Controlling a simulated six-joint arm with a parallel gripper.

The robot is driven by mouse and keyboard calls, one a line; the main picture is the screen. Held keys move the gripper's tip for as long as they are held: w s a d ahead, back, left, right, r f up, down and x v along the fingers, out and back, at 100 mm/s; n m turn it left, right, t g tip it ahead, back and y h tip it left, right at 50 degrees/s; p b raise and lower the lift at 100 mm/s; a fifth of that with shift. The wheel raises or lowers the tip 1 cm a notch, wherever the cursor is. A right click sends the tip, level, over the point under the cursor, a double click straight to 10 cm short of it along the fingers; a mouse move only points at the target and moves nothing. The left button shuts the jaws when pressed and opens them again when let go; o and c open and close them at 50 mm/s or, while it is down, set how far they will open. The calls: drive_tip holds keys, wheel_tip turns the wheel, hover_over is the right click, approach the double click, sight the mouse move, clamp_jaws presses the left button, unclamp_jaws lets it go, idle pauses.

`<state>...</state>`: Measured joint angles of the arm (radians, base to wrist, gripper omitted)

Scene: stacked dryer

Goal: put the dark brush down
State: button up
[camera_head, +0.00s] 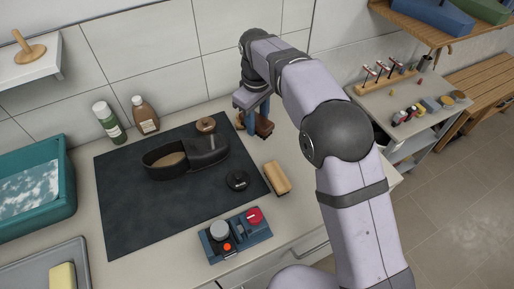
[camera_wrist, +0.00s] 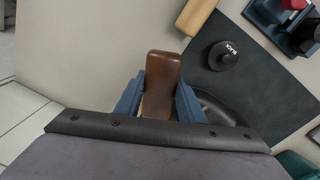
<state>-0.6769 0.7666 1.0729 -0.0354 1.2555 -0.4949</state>
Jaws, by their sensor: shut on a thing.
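The dark brush (camera_head: 265,128) has a brown wooden back. It is at the back of the counter, just right of the dark mat (camera_head: 120,205). In the wrist view the brush (camera_wrist: 163,72) lies between the blue fingers of my gripper (camera_wrist: 158,100), one on each side, and sticks out past their tips. My gripper (camera_head: 253,122) is shut on it. In the head view my gripper partly hides the brush. I cannot tell whether its underside touches the counter.
A light wooden brush (camera_head: 277,177) lies at the mat's right edge, near a black tin (camera_head: 237,180). A black shoe (camera_head: 190,155) and a brown round item (camera_head: 206,125) are on the mat. A blue control box (camera_head: 236,235) is at the front.

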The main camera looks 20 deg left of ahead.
drive_tip(key=p, duration=0.3)
hover_over(258, 151)
drive_tip(key=shift+s+f, duration=0.1)
drive_tip(key=shift+f, duration=4.7)
drive_tip(key=shift+f, duration=0.45)
drive_tip(key=o, duration=0.9)
drive_tip(key=shift+o, duration=0.2)
drive_tip(key=shift+r, duration=0.1)
drive_tip(key=shift+a+r, duration=0.1)
drive_tip(key=shift+r, duration=0.5)
drive_tip(key=r+b, duration=0.1)
drive_tip(key=r, duration=0.2)
drive_tip(key=r+b, duration=0.1)
drive_tip(key=r, duration=0.3)
drive_tip(key=r+b, duration=0.1)
drive_tip(key=r, duration=0.3)
drive_tip(key=shift+s+r, duration=0.25)
drive_tip(key=shift+s, duration=0.05)
